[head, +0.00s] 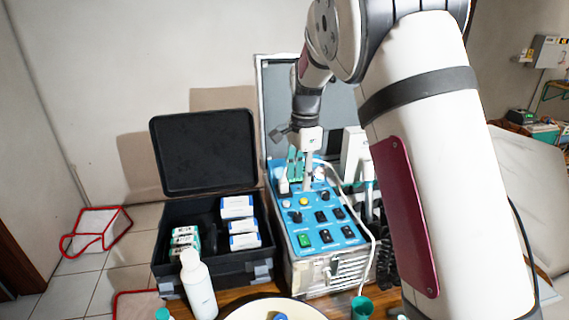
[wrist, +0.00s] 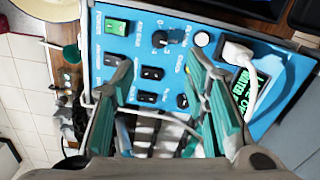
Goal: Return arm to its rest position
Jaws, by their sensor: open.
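My arm comes down from the top right of the head view and reaches over a portable dental unit with a blue control panel (head: 312,222). My gripper (head: 296,163) is above the back part of that panel, with its teal finger pads pointing down. In the wrist view my gripper (wrist: 160,78) is open, one finger on each side, with nothing between the pads. The blue panel (wrist: 178,58) lies beyond the fingers, with a lit green switch (wrist: 117,27), black switches and a black knob (wrist: 160,39). Whether the fingertips touch the panel I cannot tell.
An open black case (head: 205,262) with white boxes stands left of the unit. A white bottle (head: 198,285), a cream bowl (head: 255,310) and a green cup (head: 362,307) are in front. A white hose (head: 368,228) runs along the unit's right side. The wall is close behind.

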